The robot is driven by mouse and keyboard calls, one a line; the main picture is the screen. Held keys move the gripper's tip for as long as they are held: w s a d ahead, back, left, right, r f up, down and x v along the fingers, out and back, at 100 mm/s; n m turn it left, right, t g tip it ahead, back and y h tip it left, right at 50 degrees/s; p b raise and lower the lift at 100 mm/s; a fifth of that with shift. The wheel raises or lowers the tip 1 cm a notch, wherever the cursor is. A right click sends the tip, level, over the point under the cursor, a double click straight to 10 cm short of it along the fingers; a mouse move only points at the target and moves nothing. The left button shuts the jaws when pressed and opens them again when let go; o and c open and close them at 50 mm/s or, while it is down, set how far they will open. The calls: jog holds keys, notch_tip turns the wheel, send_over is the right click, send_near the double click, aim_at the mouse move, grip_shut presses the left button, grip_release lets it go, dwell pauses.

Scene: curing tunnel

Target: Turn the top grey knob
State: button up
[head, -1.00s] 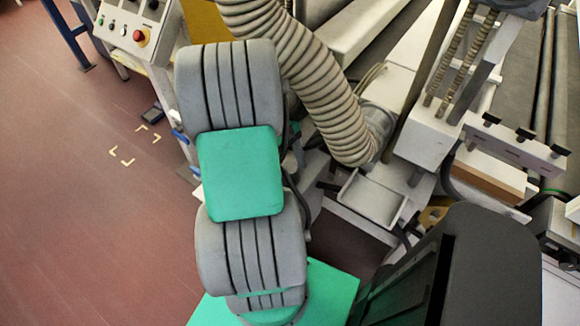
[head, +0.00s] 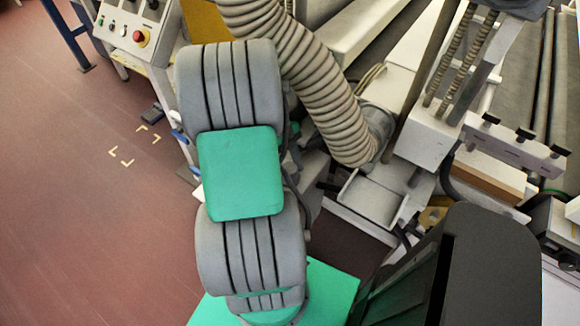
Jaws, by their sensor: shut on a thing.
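My gripper is not visible; my own grey and green arm fills the middle of the head view and hides what lies behind it. I cannot pick out the top grey knob in this view. A control panel (head: 128,30) at the upper left carries a red button (head: 141,38) on a yellow ring and several small dark controls.
A ribbed beige hose (head: 310,88) runs down just right of my arm to a machine. A white rail (head: 515,146) with black knobs is at the right.

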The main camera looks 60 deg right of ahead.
jog(key=shift+m+t+y, duration=0.3)
jog(key=shift+m, duration=0.8)
jog(key=o, duration=1.4)
jog(key=shift+c, duration=0.2)
jog(key=v, duration=0.8)
jog(key=shift+p, duration=0.4)
